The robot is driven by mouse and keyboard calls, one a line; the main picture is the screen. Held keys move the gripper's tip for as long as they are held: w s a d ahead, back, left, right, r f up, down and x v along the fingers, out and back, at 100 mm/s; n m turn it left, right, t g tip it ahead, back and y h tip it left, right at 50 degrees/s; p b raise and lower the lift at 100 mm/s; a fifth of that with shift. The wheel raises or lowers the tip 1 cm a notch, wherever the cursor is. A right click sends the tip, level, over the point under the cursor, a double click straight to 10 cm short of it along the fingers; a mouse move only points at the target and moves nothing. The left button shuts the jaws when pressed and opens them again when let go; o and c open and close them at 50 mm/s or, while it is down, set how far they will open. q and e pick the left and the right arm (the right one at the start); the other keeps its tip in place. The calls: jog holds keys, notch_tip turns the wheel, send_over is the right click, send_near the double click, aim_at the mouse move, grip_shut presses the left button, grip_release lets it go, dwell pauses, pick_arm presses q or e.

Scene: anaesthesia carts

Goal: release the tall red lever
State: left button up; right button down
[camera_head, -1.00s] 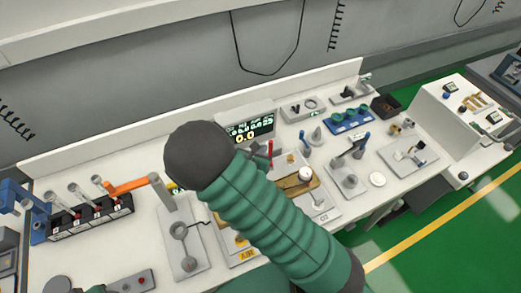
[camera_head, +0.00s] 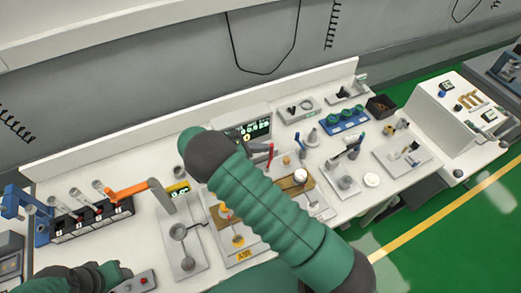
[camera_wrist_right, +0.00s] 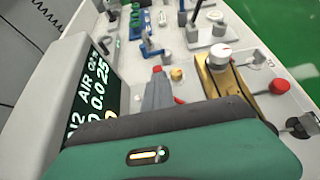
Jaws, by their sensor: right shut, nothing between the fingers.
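The tall red lever (camera_head: 270,152) stands near the monitor in the head view, thin and roughly upright. My right gripper (camera_head: 257,149) is largely hidden behind my green forearm, its grey tip just left of the lever. In the right wrist view, the grey fingers of my right gripper (camera_wrist_right: 158,88) are shut and empty. Red shows at their tip (camera_wrist_right: 157,69) and beside them; I cannot tell whether they touch the lever. My left arm shows at the lower left of the head view; its fingers are not clear.
A monitor (camera_head: 246,132) with green digits stands behind the lever. A gold block (camera_head: 296,186) with a white knob lies to its right. An orange handle (camera_head: 126,191) and a blue rack (camera_head: 344,120) are also on the white bench. The green floor is clear at the right.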

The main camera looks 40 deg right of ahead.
jog(key=shift+s+d+m+g+b, duration=0.1)
jog(key=shift+d+m+g+b, duration=0.2)
jog(key=shift+d+m+g, duration=0.5)
jog(key=shift+a, duration=0.1)
jog(key=shift+s+a+p, duration=0.45)
jog(key=shift+s+p, duration=0.05)
jog(key=shift+s, duration=0.1)
